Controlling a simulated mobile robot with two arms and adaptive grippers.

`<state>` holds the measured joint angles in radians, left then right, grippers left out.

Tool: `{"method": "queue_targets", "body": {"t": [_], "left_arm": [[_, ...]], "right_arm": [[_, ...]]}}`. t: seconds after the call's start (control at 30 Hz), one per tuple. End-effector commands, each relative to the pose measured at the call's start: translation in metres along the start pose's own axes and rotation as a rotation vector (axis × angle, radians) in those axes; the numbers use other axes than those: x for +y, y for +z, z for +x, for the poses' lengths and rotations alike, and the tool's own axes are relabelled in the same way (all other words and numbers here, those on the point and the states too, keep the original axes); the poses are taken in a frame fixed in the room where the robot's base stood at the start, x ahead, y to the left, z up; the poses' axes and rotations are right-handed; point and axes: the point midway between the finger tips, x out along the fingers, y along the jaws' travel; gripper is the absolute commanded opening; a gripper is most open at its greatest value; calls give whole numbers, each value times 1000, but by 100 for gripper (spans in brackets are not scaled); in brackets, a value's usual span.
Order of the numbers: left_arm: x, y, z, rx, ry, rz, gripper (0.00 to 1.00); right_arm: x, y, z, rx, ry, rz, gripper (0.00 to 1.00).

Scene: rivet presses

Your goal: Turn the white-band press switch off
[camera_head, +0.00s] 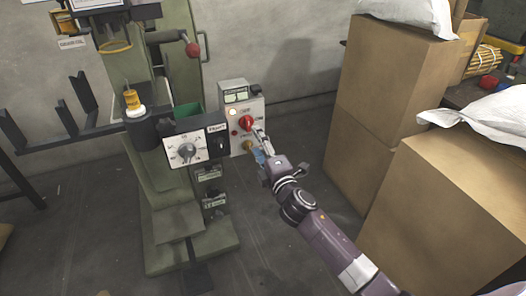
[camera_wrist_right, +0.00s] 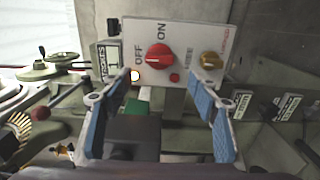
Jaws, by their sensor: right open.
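A grey switch box (camera_head: 240,94) with a white front stands beside the green press (camera_head: 172,190). Its red rotary knob (camera_head: 246,122) also shows in the right wrist view (camera_wrist_right: 158,56), with ON and OFF lettering around it. A small lamp (camera_wrist_right: 135,76) on the panel looks lit. My right gripper (camera_head: 259,143) is open in front of the panel; in the wrist view its blue-padded fingers (camera_wrist_right: 164,76) are spread to either side below the knob, with nothing between them. My left gripper is out of view.
A brass-coloured knob (camera_wrist_right: 211,60) sits beside the red one. A dial box (camera_head: 186,149) and a red-balled lever (camera_head: 193,49) are on the press, left of the switch box. Stacked cardboard boxes (camera_head: 385,105) stand right of my arm. Floor between is clear.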

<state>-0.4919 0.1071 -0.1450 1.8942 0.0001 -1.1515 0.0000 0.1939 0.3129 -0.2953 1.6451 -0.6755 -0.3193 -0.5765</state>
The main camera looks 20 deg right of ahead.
Motion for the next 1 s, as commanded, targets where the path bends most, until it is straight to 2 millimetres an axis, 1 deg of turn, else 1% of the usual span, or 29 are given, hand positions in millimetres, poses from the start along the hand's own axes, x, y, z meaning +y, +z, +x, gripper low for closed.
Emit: {"method": "queue_targets", "body": {"t": [0.03, 0.1, 0.2, 0.3, 0.47, 0.83, 0.87, 0.93, 0.97, 1.0], "left_arm": [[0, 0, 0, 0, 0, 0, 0], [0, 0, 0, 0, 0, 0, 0], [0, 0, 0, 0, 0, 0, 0], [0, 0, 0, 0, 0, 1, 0], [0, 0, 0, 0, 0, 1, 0], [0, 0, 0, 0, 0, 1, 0], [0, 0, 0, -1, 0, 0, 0], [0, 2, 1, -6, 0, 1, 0], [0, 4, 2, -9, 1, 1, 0], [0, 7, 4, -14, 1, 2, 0]], "right_arm": [[-2, 0, -11, 0, -2, -1, 55], [-1, 0, -21, 0, -1, 0, 55], [-1, 0, -33, 0, 0, 0, 55], [0, 0, -40, 0, 0, -1, 55], [0, 0, -43, -1, 0, -1, 55], [-1, 0, -43, -1, -1, 0, 55], [-2, 1, -43, -1, -6, 4, 55], [-13, 2, -44, -5, -35, 25, 55], [-22, 4, -44, -9, -57, 41, 55], [-37, 6, -47, -16, -95, 71, 55]]}}
